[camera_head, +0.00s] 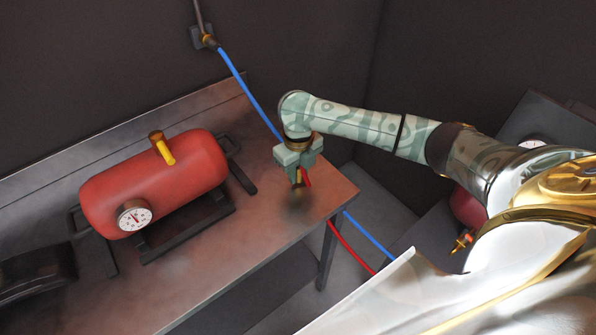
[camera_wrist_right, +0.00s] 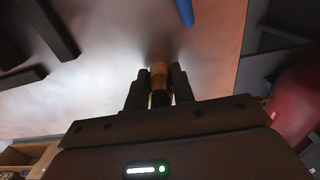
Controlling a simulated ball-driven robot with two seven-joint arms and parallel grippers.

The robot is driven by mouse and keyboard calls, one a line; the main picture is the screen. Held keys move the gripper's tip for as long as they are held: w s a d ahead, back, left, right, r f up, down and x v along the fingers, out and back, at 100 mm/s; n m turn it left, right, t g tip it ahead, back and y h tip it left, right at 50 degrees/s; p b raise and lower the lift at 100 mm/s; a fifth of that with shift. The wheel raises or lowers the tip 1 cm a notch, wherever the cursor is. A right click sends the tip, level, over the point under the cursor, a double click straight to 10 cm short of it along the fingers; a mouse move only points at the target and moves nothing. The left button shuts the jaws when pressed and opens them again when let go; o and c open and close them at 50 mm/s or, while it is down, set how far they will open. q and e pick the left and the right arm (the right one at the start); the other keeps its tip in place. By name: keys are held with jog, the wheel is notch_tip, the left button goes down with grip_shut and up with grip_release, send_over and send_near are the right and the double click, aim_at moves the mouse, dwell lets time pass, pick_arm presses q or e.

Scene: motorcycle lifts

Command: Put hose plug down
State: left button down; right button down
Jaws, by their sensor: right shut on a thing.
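The hose plug (camera_wrist_right: 159,72) is a brass-coloured piece between the two dark fingers of my right gripper (camera_wrist_right: 158,88) in the right wrist view. In the head view my right gripper (camera_head: 298,174) points down over the right end of the metal workbench (camera_head: 270,222). A short piece of red hose (camera_head: 306,178) shows beside its fingers. A dark shadow lies on the bench top just below. The plug seems close to the surface, but I cannot tell whether it touches. My left gripper is not in view.
A red air tank (camera_head: 165,182) with a gauge (camera_head: 134,215) and yellow valve stands on the bench, left of the gripper. A blue hose (camera_head: 245,88) runs from a wall fitting (camera_head: 206,39) down behind the gripper. The bench top in front of the gripper is clear.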

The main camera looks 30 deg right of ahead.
jog(key=shift+f, duration=0.55)
jog(key=c, duration=1.2)
grip_release()
jog(key=shift+o, duration=0.2)
notch_tip(320, 180, up, 13)
jog(key=p, duration=0.4)
jog(key=shift+r, duration=0.15)
